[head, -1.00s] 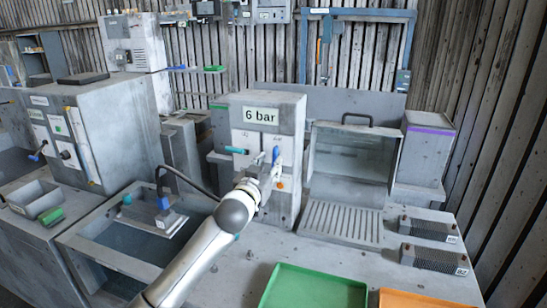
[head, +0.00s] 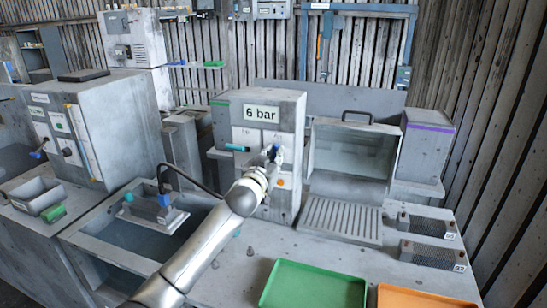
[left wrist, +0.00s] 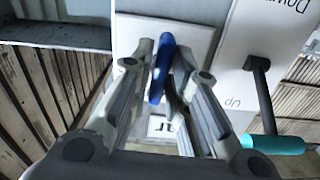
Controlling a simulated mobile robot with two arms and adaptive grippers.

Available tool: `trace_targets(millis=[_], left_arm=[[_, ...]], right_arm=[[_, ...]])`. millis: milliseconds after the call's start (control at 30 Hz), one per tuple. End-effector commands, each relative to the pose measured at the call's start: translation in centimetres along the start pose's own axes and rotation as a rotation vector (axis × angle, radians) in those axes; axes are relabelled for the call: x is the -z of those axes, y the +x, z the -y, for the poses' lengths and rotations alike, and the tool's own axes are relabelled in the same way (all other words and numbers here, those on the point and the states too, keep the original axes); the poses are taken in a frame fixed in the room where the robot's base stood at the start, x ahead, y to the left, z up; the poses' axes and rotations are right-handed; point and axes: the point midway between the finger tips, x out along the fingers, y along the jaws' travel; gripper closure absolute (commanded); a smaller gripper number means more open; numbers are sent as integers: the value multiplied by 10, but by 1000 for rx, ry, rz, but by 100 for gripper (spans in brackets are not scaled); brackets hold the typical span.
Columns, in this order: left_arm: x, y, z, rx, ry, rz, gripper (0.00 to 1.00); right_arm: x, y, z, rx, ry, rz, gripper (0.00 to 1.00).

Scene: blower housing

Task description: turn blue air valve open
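The blue air valve handle (left wrist: 162,68) is a slim blue lever on the front of the grey cabinet marked "6 bar". In the left wrist view it stands slightly tilted between the two fingers of my left gripper (left wrist: 164,62). The fingers are apart, one on each side of it, with little room; I cannot tell whether they touch it. In the head view my left gripper (head: 270,163) is in front of the cabinet (head: 285,130) and hides most of the handle. My right gripper is not in view.
A teal handle (head: 237,148) sits left of the valve on the same panel; it also shows in the left wrist view (left wrist: 272,144). An orange button (head: 281,183) is below right. A green tray (head: 315,288) and an orange tray (head: 425,300) lie in front.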

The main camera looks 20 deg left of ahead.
Motion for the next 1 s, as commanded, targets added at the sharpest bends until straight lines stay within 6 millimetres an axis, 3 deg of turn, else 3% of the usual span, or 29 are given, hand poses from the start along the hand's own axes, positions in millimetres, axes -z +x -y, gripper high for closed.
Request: trace_targets(millis=[100,733,767,900,1000], left_arm=[[0,0,0,0,0,0,100],[0,0,0,-1,-87,0,100],[0,0,0,-1,-87,0,87],[0,0,0,-1,-86,0,69],[0,0,0,0,-85,0,67]], right_arm=[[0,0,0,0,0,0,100],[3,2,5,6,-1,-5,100],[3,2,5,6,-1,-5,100],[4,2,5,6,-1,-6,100],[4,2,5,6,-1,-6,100]])
